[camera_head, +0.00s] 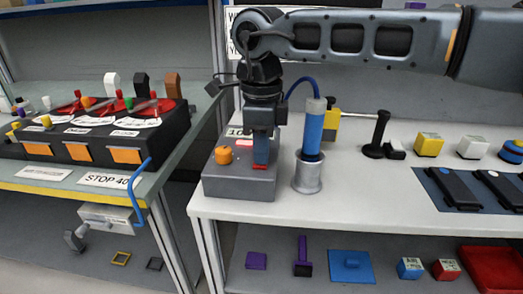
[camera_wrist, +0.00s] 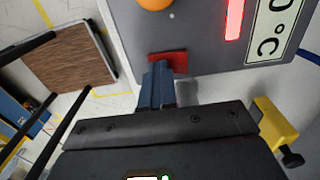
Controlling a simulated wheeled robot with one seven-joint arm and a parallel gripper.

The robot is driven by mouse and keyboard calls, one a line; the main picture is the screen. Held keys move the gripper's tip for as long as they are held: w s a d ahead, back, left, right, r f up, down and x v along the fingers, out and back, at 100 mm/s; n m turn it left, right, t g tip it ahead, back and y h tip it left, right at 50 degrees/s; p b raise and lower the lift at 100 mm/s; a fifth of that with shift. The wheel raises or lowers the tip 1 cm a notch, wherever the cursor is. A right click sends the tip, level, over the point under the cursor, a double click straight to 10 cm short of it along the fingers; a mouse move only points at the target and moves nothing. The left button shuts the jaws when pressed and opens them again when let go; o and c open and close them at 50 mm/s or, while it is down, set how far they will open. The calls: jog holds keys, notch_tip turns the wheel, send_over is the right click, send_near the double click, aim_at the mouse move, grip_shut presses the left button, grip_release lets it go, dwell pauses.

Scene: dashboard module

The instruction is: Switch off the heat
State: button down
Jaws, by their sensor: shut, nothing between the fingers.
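A grey box (camera_head: 232,183) with an orange knob (camera_head: 223,155) sits at the front left of the white table. Its top carries a lit red bar (camera_wrist: 234,18) and a label ending in "°C" (camera_wrist: 268,32). A small red switch (camera_wrist: 170,58) is near the box's edge; in the head view the red switch (camera_head: 260,167) shows just below my fingertips. My gripper (camera_wrist: 158,75) is shut and empty, pointing down at the red switch. Its tips overlap the switch in the wrist view; I cannot tell whether they touch. The gripper partly hides the switch.
A blue cylinder in a metal holder (camera_head: 307,178) stands close right of my gripper. A black stand (camera_head: 376,140) and several coloured buttons are farther right. On the left, a dark panel (camera_head: 95,135) with red dials stands on another table. A gap separates the tables.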

jog(key=shift+d+f, duration=0.1)
jog(key=shift+f, duration=0.45)
jog(key=shift+w, duration=0.75)
jog(key=shift+r, duration=0.1)
notch_tip(320, 180, up, 15)
jog(key=p, duration=0.2)
